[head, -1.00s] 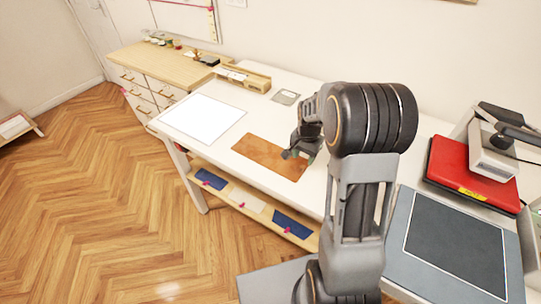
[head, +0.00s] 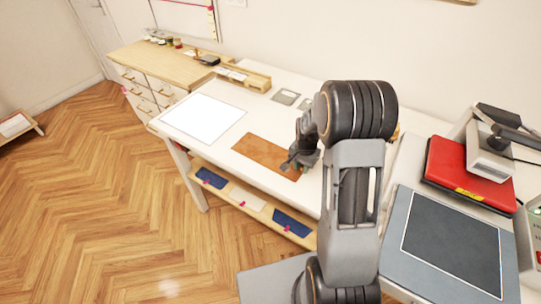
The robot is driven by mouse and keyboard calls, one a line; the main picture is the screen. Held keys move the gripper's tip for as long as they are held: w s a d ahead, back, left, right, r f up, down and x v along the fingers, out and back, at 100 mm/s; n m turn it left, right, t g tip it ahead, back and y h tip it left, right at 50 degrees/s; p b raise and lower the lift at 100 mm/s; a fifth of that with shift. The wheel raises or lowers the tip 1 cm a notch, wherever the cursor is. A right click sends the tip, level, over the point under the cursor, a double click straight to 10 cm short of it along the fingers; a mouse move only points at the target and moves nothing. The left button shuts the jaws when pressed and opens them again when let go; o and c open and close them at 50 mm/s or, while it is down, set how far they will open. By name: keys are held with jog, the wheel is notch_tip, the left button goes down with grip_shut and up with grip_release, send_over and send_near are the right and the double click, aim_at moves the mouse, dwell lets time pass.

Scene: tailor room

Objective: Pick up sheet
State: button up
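A brown, leather-like sheet (head: 262,150) lies flat near the front edge of the white table (head: 300,203). A larger white sheet (head: 203,118) lies flat to its left. My gripper (head: 292,165) is at the right end of the brown sheet, its tips over or close to that end. My arm and the small view hide whether the fingers touch the sheet and how far they are apart. Both sheets appear to rest on the table.
A wooden tray (head: 243,78) and a small grey card (head: 286,97) lie toward the back. A red press (head: 468,172) and a dark mat (head: 453,252) are at the right. A lower shelf (head: 248,205) holds blue pieces.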

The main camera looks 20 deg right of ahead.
grip_shut()
jog(key=shift+r, duration=0.1)
